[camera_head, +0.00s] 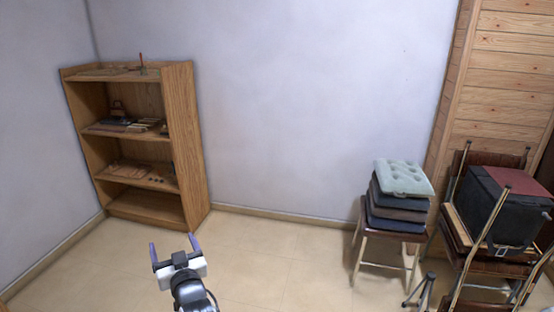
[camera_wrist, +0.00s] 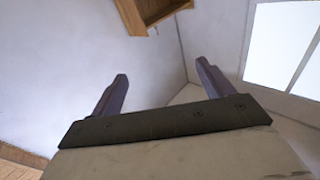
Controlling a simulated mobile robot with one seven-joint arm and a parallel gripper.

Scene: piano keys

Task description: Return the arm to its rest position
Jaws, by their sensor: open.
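My gripper (camera_head: 174,246) shows at the bottom of the head view, left of the middle, with two purple-grey fingers spread apart. It is open and nothing is between the fingers. My arm reaches up from the bottom edge of the head view. No piano keys are in view.
A wooden shelf (camera_head: 188,140) with small items stands at the left wall corner. A stool with stacked cushions (camera_head: 402,178) and stacked chairs (camera_head: 478,262) with a dark box (camera_head: 490,210) stand at the right. The tiled floor (camera_head: 270,265) between is clear.

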